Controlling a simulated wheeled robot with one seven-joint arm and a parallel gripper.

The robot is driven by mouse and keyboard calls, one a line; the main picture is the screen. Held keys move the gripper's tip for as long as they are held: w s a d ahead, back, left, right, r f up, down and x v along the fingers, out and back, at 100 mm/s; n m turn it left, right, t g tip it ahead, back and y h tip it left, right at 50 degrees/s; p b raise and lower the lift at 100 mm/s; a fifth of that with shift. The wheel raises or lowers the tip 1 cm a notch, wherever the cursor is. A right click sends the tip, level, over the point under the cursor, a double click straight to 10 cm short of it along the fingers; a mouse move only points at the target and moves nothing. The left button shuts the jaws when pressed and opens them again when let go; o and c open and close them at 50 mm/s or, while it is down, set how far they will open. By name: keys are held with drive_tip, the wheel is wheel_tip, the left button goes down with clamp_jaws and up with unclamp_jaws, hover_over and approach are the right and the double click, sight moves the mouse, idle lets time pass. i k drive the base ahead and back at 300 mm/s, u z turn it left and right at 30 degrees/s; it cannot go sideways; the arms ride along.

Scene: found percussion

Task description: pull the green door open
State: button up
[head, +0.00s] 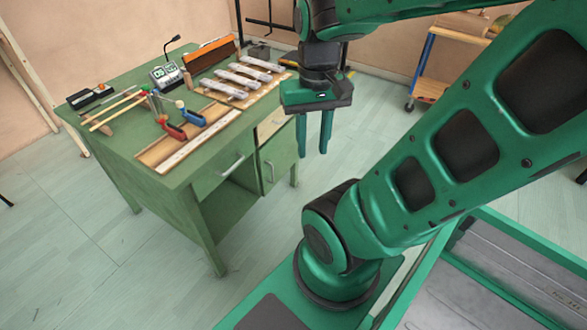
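The green door (283,158) is the panel at the right of the green desk's front, and it looks closed. A slim upright metal handle (270,171) sits near its left edge. My gripper (313,154) hangs to the right of the door, fingers pointing down. Its two green fingers are apart with nothing between them. It looks apart from the door and handle in this view, but the distance in depth is hard to judge.
A drawer (215,176) with a metal handle is left of the door, above an open space. The green desk (135,88) carries metal bars, mallets and small devices. A wheeled wooden cart (440,70) stands behind. The floor before the desk is clear.

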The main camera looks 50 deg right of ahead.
sight(276, 156)
drive_tip(key=z, duration=0.35)
drive_tip(key=i, duration=0.4)
drive_tip(key=z, duration=0.65)
drive_tip(key=i, duration=0.85)
drive_tip(key=z, duration=0.05)
drive_tip(key=k, duration=0.95)
drive_tip(key=z, duration=0.35)
drive_tip(key=i, duration=0.5)
drive_tip(key=u, duration=0.05)
